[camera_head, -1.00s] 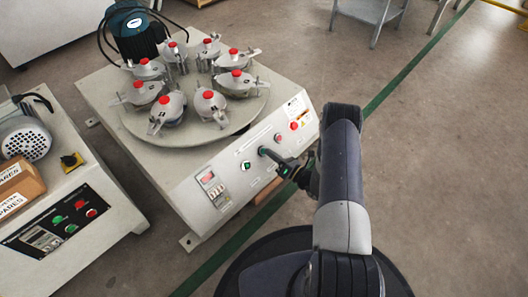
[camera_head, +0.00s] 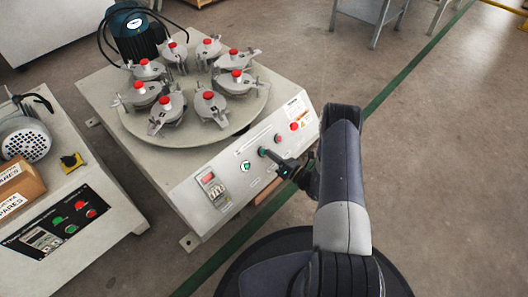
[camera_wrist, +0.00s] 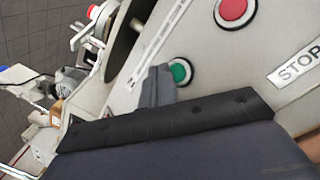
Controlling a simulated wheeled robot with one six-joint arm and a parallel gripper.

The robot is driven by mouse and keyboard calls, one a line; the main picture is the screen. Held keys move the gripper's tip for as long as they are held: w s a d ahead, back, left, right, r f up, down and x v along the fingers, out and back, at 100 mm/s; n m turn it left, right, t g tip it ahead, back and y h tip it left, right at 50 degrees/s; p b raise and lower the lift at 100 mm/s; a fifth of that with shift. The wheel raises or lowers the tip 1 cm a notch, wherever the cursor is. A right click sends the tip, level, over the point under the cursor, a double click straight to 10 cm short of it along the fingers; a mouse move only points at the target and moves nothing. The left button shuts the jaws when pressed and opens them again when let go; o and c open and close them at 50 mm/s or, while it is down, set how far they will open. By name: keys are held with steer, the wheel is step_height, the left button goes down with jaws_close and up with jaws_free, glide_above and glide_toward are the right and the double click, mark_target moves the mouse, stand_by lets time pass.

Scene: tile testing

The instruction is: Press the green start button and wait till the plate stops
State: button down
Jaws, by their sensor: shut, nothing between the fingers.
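The machine's round plate (camera_head: 240,118) carries several metal jars with red knobs. Its sloped front panel (camera_head: 190,195) holds the controls.
A red button (camera_wrist: 235,10) sits near a STOP label (camera_wrist: 298,65). Farther right on the panel is another red button (camera_head: 294,126). A second machine (camera_head: 100,235) stands at the left; floor at the right is clear.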

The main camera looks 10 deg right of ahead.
steer(key=shift+a, duration=0.1)
stand_by(0.7)
steer(key=shift+w+a+f, duration=0.1)
steer(key=shift+w+f, duration=0.15)
